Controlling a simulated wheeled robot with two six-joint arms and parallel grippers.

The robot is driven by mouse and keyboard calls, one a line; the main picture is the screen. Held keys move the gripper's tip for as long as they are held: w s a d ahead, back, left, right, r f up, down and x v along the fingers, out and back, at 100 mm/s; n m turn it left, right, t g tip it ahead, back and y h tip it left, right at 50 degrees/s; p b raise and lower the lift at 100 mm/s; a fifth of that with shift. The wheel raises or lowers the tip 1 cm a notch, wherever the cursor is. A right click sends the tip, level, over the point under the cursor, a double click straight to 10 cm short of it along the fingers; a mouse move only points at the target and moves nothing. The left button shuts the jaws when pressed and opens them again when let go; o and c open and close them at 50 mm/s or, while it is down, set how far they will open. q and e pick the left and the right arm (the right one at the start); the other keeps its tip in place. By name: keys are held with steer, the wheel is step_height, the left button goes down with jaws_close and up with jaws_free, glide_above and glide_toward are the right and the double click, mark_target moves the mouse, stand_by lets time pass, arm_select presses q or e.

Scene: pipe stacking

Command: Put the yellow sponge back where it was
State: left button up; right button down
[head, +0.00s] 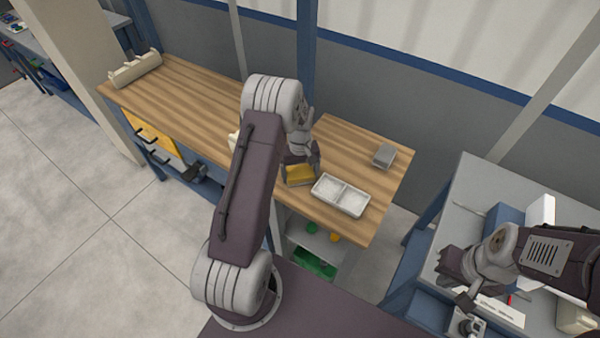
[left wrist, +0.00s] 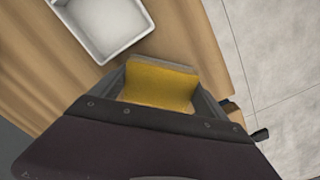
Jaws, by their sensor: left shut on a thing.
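My left gripper (head: 300,164) is shut on the sponge from above. In the left wrist view the sponge (left wrist: 160,84) sits between the two fingers, and part of the white tray (left wrist: 112,45) shows beyond it. I cannot tell whether the sponge touches the bench top. My right gripper (head: 456,281) is over the grey table at the right; its fingers are too unclear to judge.
A grey block (head: 384,155) stands on the bench behind the tray. A beige holder (head: 134,69) lies at the bench's far left end. Green and yellow items sit on shelves below the bench. Bare wood (head: 345,145) lies behind the tray. Boxes and small items crowd the right grey table (head: 475,185).

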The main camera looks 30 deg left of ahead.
mark_target(300, 172)
arm_select(q)
steer(key=shift+f, duration=0.1)
steer(key=o, duration=1)
steer(key=shift+o, duration=0.2)
step_height(300, 172, up, 12)
steer(key=s+d+m, duration=0.4)
steer(key=s+d, duration=0.1)
steer(key=s, duration=0.4)
steer(key=s+d+m+t, duration=0.1)
steer(key=s+d+m, duration=0.3)
steer(key=s, duration=0.5)
steer(key=shift+d, duration=0.95)
steer(key=shift+s, duration=0.15)
